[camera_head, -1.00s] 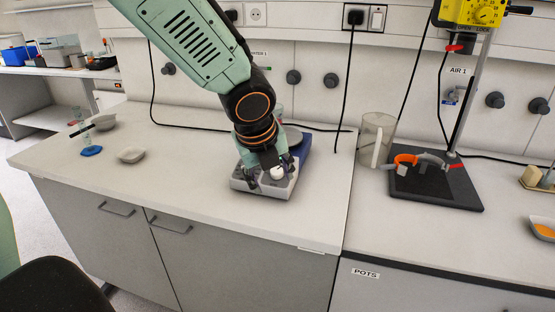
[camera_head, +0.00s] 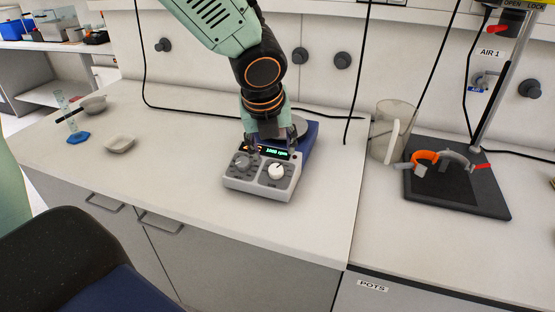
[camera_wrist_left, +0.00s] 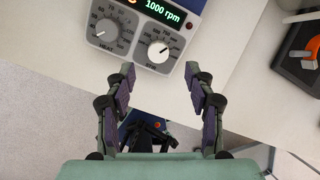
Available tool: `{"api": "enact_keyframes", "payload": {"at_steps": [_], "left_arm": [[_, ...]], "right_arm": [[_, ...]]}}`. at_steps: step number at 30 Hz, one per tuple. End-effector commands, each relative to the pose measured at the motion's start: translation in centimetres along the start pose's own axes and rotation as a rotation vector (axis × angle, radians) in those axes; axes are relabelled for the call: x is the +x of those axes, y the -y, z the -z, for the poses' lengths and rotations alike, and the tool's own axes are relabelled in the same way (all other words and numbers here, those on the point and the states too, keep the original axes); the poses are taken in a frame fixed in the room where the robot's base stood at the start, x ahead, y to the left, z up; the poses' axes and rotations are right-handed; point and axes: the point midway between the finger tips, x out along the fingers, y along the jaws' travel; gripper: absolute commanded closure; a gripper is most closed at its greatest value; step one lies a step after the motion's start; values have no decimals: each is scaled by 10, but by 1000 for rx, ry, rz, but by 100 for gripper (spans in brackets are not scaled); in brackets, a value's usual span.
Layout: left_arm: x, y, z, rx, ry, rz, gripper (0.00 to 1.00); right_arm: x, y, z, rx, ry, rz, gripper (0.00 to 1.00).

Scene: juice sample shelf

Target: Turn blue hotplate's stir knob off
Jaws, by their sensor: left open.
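The blue hotplate (camera_head: 311,135) stands on the bench, its grey front panel (camera_head: 259,187) facing the bench's front edge. Its white stir knob (camera_head: 277,171) is on the right of the panel; it also shows in the wrist view (camera_wrist_left: 158,51). The grey heat knob (camera_head: 240,160) is on the left. The lit display (camera_head: 277,153) reads 1000 rpm in green. My left gripper (camera_head: 270,147) is open and empty, above the panel's rear part. In the wrist view, its spread fingers (camera_wrist_left: 160,75) are apart from the stir knob. My right gripper is not in view.
A clear jug (camera_head: 390,135) and a black stand base (camera_head: 455,190) with an orange ring are to the right. Black cables hang behind. A dark chair (camera_head: 65,250) is at lower left. Bench around the panel is clear.

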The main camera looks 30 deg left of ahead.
Motion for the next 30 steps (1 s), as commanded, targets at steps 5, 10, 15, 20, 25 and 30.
{"api": "enact_keyframes", "payload": {"at_steps": [5,10,15,20,25,30], "left_arm": [[14,-2,4,0,-2,0,46],[42,-3,7,0,-3,-1,46],[64,-2,6,1,-2,1,46],[75,-2,5,0,-2,1,46],[77,-2,3,0,-1,1,46],[77,-1,2,1,-1,1,49]], "right_arm": [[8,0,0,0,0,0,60],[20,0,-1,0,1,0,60],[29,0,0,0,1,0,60],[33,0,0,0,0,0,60],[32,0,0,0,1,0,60],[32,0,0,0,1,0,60]]}}
